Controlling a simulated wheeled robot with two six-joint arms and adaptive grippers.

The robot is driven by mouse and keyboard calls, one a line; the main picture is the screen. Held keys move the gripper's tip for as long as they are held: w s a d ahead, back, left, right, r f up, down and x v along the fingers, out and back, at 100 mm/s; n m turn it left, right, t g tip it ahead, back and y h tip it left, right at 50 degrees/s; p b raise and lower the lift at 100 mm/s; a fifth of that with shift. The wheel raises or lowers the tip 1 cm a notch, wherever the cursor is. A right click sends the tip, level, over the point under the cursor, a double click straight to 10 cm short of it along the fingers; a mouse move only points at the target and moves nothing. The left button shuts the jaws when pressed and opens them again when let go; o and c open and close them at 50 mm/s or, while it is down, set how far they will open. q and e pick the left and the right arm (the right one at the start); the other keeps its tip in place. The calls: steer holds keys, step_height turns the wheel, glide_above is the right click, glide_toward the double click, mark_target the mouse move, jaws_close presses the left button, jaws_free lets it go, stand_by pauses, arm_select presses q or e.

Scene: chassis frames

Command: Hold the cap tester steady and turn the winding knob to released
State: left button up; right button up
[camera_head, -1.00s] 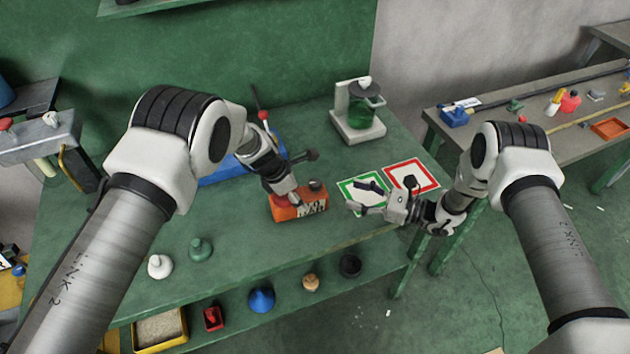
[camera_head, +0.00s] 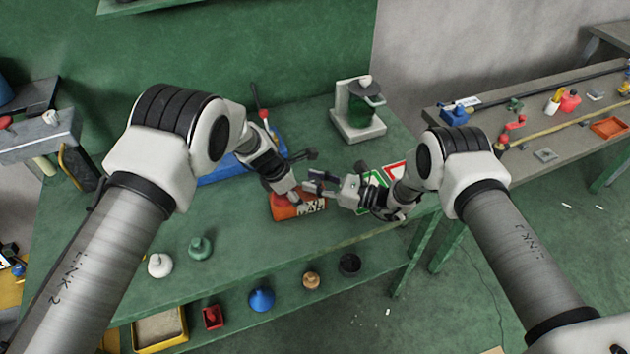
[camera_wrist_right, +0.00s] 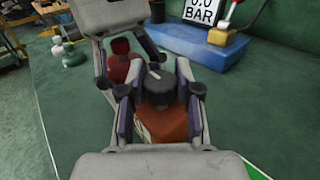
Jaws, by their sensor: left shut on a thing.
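The orange cap tester (camera_head: 284,213), a box with a lettered label, sits on the green bench. My left gripper (camera_head: 287,193) reaches down from behind and is shut on its red part (camera_wrist_right: 119,66), at the box's left end. My right gripper (camera_head: 314,181) is at the tester's right end. In the right wrist view, its two fingers stand on either side of the dark winding knob (camera_wrist_right: 158,86), with a small gap seeming to show on each side, so it looks open around the knob. The knob is hidden in the head view.
A blue base (camera_head: 222,172) with a "0.0 BAR" sign (camera_wrist_right: 201,12) and a red lever stands behind. A grey-white stand with a green jar (camera_head: 360,110) is at the back right. Green and red framed cards lie under my right arm. White and green cone pieces stand front left.

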jaws_close()
steer(key=shift+n+g+y, duration=0.4)
steer(key=shift+n+g, duration=0.75)
steer(key=shift+g, duration=0.6)
steer(key=shift+n+g+y, duration=0.4)
steer(key=shift+n+g, duration=0.75)
steer(key=shift+g, duration=0.6)
steer(key=o, duration=1.1)
jaws_free()
steer(key=d, duration=1.2)
steer(key=shift+s, duration=0.2)
